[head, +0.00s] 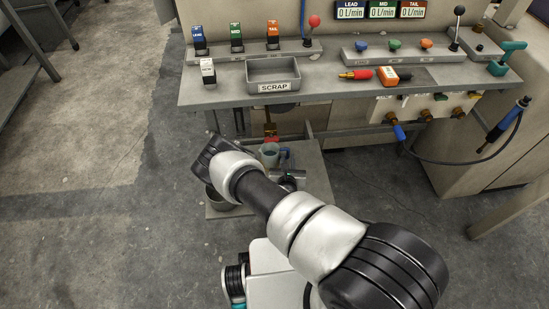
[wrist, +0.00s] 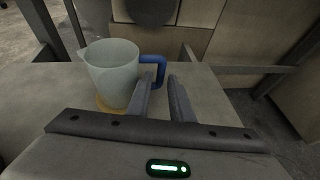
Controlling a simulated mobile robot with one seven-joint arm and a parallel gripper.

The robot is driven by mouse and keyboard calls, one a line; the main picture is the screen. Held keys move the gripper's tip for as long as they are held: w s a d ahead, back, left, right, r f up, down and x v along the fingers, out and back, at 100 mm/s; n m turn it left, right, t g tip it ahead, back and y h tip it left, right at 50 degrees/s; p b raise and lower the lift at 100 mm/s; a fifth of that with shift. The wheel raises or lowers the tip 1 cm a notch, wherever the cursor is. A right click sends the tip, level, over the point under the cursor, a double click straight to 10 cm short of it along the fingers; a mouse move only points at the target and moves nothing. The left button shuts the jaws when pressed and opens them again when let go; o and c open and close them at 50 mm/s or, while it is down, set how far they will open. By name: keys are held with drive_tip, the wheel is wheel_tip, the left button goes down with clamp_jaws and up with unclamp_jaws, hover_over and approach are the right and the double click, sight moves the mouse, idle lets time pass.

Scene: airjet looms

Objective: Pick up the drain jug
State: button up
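The drain jug (head: 269,154) is a pale translucent jug with a blue handle. It stands upright on a low grey shelf (head: 308,163) under the bench; my arm hides part of the shelf. In the wrist view the jug (wrist: 112,75) is left of my gripper (wrist: 162,76), with its blue handle (wrist: 161,72) on the gripper's side. My two fingers are apart and point toward the handle. The handle's outer bar shows between the fingertips, just beyond them; I cannot tell whether either finger touches it. The gripper is mostly hidden in the head view.
Above the shelf is a bench (head: 225,95) with a SCRAP tray (head: 273,88), colored switches and a red screwdriver (head: 356,74). A hose (head: 440,161) hangs at right.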

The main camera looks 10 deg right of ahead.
drive_tip(key=shift+x, duration=1.1)
clamp_jaws()
drive_tip(key=shift+r, duration=0.15)
